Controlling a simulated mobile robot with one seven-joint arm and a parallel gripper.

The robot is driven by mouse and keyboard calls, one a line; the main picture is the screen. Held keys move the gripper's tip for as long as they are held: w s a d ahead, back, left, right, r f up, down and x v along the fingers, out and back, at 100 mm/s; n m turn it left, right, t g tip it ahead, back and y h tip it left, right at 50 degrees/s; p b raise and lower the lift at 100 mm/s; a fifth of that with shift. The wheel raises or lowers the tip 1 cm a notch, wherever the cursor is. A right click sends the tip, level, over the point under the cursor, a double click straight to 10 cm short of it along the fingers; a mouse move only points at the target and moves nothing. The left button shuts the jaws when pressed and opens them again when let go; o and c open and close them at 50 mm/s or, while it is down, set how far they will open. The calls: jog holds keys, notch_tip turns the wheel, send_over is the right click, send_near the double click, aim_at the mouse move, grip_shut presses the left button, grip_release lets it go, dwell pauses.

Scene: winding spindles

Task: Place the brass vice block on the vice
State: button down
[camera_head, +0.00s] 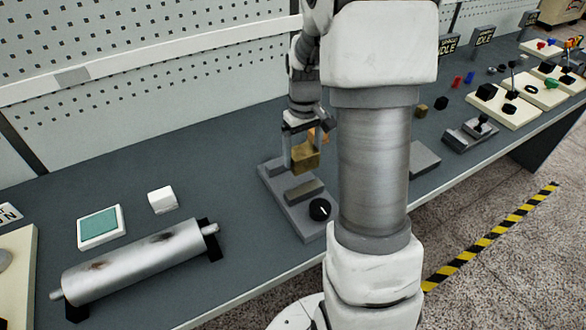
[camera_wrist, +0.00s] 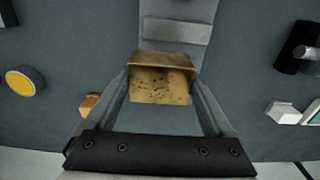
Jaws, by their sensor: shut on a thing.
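The brass vice block (camera_head: 306,158) is a small golden block held between the two fingers of my gripper (camera_head: 303,150). In the wrist view the block (camera_wrist: 160,80) sits across the fingertips, with my gripper shut on its sides. The grey vice (camera_head: 290,206) lies on the bench below, with a raised grey jaw bar and a black knob (camera_head: 319,209) at its near end. The block is over the far part of the vice; whether it touches the vice is unclear. In the wrist view the vice (camera_wrist: 176,32) extends beyond the block, which hides part of it.
A metal roller (camera_head: 135,262) rests on black supports at the left, near a white block (camera_head: 162,200) and a teal-topped pad (camera_head: 100,227). An orange item (camera_wrist: 90,105) lies beside the vice. My arm column hides part of the bench; more fixtures (camera_head: 470,133) stand to the right.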

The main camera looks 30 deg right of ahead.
aim_at(293, 169)
jog(key=shift+w+a+f, duration=0.2)
jog(key=shift+a+f, duration=0.15)
jog(key=shift+a, duration=0.2)
jog(key=shift+w+a+f, duration=0.2)
jog(key=shift+a+f, duration=0.15)
jog(key=shift+a, duration=0.2)
jog(key=shift+f, duration=1.95)
jog(key=shift+f, duration=0.1)
grip_release()
jog(key=shift+f+b, duration=0.1)
jog(key=shift+b, duration=0.2)
